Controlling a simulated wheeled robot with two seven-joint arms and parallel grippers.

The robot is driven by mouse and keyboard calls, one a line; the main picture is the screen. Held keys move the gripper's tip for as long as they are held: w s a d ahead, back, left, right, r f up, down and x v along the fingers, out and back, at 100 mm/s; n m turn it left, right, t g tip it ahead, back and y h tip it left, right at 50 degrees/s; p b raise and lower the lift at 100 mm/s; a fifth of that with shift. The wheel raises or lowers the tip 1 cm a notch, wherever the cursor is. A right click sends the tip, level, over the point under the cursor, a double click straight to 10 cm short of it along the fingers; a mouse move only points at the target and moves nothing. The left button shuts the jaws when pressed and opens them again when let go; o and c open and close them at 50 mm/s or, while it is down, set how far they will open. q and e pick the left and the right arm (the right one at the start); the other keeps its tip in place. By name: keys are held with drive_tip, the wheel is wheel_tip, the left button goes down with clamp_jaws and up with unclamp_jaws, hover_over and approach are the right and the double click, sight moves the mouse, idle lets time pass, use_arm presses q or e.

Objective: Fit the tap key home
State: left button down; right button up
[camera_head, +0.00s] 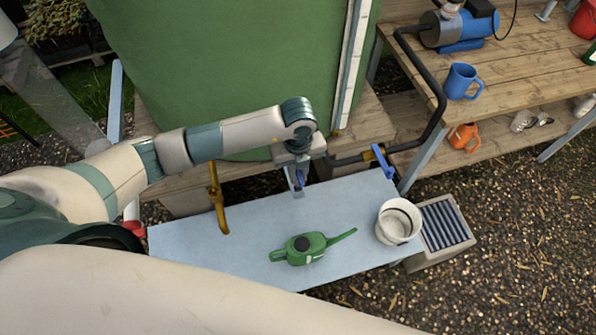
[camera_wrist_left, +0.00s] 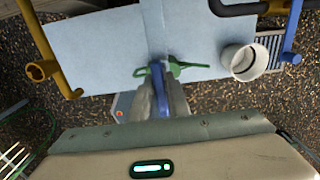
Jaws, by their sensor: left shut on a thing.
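My left gripper (camera_head: 297,187) is shut on a small blue piece, which I take for the tap key (camera_head: 300,178). It is above the back part of the pale blue bench (camera_head: 255,210). In the left wrist view the blue key (camera_wrist_left: 157,74) stands between the fingers (camera_wrist_left: 160,100). A yellow pipe tap (camera_head: 217,197) comes from beneath the green tank, left of my gripper and apart from it; its socket-like end (camera_wrist_left: 37,72) shows in the wrist view. A dark pipe with a blue lever (camera_head: 382,160) is to the right. My right gripper is out of view.
A green watering can (camera_head: 303,247) lies on the bench, and a white pot (camera_head: 398,221) stands at its right end beside a grated block (camera_head: 447,228). The green tank (camera_head: 230,70) rises behind. A wooden shelf with a blue jug (camera_head: 461,82) is at right.

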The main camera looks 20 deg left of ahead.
use_arm(q)
drive_tip(key=shift+f+b, duration=0.6)
drive_tip(key=shift+f, duration=0.45)
idle(0.8)
drive_tip(key=shift+f+b, duration=0.35)
drive_tip(key=shift+f, duration=0.1)
idle(0.5)
drive_tip(key=shift+f+b, duration=0.6)
drive_tip(key=shift+f, duration=0.15)
idle(0.4)
drive_tip(key=shift+f+b, duration=0.3)
drive_tip(key=shift+f, duration=0.1)
idle(0.7)
drive_tip(key=shift+s+f, duration=0.1)
drive_tip(key=shift+s, duration=0.05)
idle(1.0)
drive_tip(key=c, duration=1.6)
unclamp_jaws()
